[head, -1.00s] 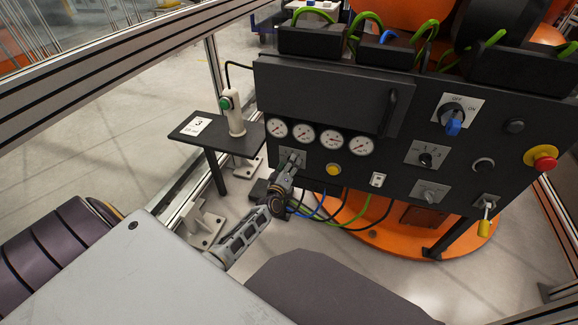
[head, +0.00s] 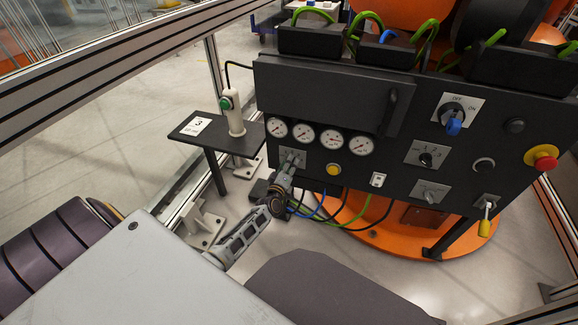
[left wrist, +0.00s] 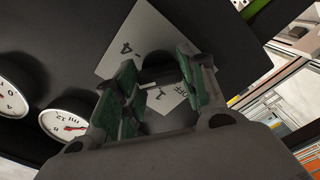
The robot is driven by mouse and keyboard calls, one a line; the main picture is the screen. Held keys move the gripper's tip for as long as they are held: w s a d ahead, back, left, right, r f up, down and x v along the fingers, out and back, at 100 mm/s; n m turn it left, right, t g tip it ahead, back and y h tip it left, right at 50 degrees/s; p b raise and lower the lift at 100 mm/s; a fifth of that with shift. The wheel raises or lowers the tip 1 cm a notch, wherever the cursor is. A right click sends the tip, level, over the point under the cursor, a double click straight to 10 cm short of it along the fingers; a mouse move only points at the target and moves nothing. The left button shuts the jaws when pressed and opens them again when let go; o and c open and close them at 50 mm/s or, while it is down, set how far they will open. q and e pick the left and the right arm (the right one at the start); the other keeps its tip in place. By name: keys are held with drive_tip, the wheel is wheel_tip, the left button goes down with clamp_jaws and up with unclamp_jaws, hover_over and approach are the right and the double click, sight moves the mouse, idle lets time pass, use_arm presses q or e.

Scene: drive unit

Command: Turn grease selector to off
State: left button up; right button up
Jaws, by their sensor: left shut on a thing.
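A selector on a light square plate (head: 299,155) sits low on the left of the black control panel, under the gauges. My left gripper (head: 287,168) reaches up to it from below. In the left wrist view the plate (left wrist: 128,40) shows tilted, with marks that look like a 4, a 1 and partly hidden letters. The green-padded fingers of my left gripper (left wrist: 160,88) stand either side of the selector's dark knob (left wrist: 155,72) and are shut on it. The fingers cover much of the knob, so its exact pointing direction cannot be told. My right gripper is not in view.
Several gauges (head: 332,140) sit just above. A yellow button (head: 334,169), a numbered selector (head: 426,158), a blue-handled switch (head: 453,125) and a red emergency button (head: 541,158) lie to the right. A small shelf (head: 190,131) with a pale handheld device (head: 235,120) stands left.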

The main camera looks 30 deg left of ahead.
use_arm(q)
drive_tip(key=shift+d+f+n+b, duration=0.15)
drive_tip(key=shift+n+b, duration=2)
drive_tip(key=shift+n, duration=3.55)
drive_tip(key=shift+a+f+n+b, duration=0.1)
drive_tip(key=shift+n+b, duration=2.05)
drive_tip(key=shift+n, duration=3.55)
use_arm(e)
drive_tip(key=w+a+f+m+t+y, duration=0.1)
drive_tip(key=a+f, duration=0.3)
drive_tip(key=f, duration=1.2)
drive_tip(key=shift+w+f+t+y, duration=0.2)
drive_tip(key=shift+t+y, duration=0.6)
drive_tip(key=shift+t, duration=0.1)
use_arm(q)
drive_tip(key=o, duration=1)
drive_tip(key=shift+o, duration=0.2)
drive_tip(key=shift+r, duration=0.1)
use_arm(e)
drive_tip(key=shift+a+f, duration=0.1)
